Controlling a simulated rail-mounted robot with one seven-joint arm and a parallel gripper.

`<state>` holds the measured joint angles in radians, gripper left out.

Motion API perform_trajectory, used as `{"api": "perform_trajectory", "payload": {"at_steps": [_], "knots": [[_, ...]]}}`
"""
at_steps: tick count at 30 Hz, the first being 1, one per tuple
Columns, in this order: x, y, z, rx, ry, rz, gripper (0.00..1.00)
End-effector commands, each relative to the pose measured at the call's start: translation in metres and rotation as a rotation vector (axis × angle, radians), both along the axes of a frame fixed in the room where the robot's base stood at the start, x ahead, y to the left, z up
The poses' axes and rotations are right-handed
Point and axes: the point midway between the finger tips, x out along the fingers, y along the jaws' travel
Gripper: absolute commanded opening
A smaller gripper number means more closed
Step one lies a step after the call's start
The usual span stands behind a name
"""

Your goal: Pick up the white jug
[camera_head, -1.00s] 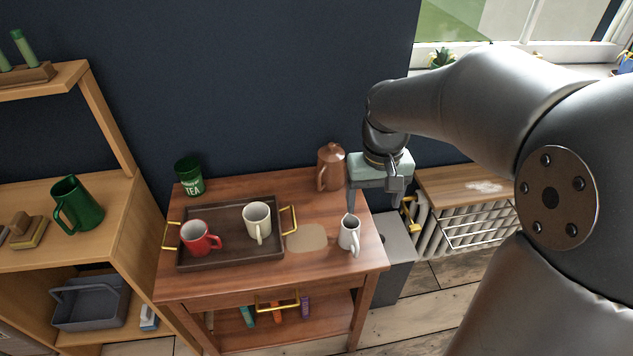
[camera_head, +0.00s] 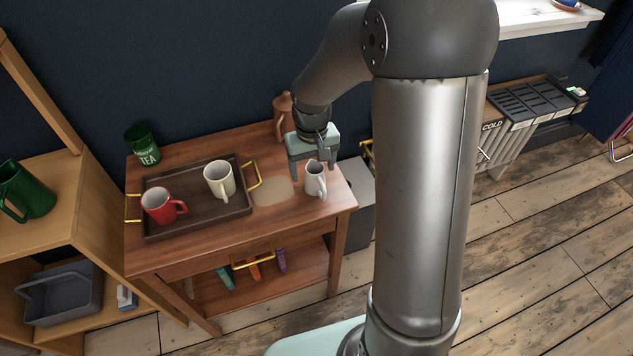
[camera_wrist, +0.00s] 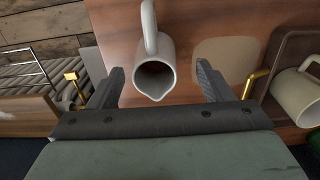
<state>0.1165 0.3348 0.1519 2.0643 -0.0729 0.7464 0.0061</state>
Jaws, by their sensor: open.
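The white jug (camera_head: 315,181) stands upright near the right edge of the wooden table (camera_head: 215,262). In the wrist view the jug (camera_wrist: 154,78) lies between the two fingers, with its spout toward the palm and its handle pointing away. My gripper (camera_head: 311,170) is directly behind and above the jug in the head view. In the wrist view my gripper (camera_wrist: 160,75) is open, with a gap on both sides of the jug. Its fingers do not appear to touch it.
A dark tray (camera_head: 160,226) with a red mug (camera_head: 158,205) and a cream mug (camera_head: 219,180) is left of the jug. A green tea tin (camera_head: 143,146) is at the back left. A flat beige patch (camera_head: 272,191) lies beside the jug.

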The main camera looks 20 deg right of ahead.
Motion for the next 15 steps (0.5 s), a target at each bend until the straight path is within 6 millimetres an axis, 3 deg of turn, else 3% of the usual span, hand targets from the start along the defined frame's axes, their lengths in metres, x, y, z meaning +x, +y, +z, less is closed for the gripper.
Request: {"api": "perform_trajectory", "payload": {"at_steps": [9, 15], "knots": [[0.003, -0.005, -0.043, 0.0, 0.004, 0.001, 0.73], [0.003, -0.005, -0.052, 0.0, 0.001, 0.0, 0.73]]}}
